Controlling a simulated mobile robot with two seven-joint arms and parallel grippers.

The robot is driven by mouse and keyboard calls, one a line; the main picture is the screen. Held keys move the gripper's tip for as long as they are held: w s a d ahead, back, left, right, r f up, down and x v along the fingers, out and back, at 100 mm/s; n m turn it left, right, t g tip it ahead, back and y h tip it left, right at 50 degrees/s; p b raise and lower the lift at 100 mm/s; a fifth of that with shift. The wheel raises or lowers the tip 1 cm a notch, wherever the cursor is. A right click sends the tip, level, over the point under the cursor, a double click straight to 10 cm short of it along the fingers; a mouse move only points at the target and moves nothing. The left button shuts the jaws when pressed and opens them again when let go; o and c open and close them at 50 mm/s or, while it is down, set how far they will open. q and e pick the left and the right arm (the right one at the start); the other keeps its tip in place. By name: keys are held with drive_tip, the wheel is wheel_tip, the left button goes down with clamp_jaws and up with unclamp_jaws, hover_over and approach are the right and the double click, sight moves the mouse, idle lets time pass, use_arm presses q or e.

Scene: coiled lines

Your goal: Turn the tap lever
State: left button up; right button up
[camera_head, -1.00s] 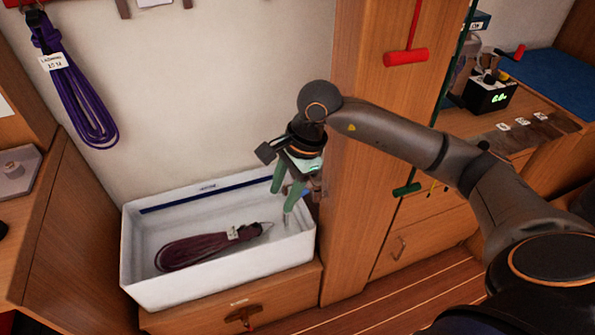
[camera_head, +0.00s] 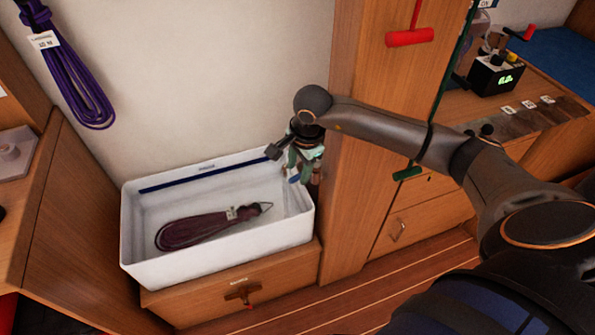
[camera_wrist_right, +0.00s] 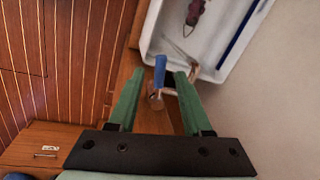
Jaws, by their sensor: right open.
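The tap has a blue lever (camera_wrist_right: 160,72) that stands up between my fingers in the right wrist view, above a metallic body (camera_wrist_right: 157,102). A small blue part of the lever (camera_head: 294,178) also shows in the head view, at the right end of the white basin. My right gripper (camera_wrist_right: 157,82) is open, with one green finger on each side of the lever and visible gaps to both. In the head view my right gripper (camera_head: 302,162) hangs over the basin's right end and partly hides the tap. My left gripper is not in view.
The white basin (camera_head: 130,235) holds a coiled dark-red line (camera_head: 190,230) and stands on a wooden cabinet (camera_head: 205,302). A wooden panel (camera_head: 350,225) rises close to the right of the gripper. A purple coil (camera_head: 78,85) hangs on the wall at left.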

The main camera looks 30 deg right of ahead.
drive_tip(key=shift+w+f, duration=0.2)
drive_tip(key=shift+f, duration=0.8)
clamp_jaws()
idle(0.8)
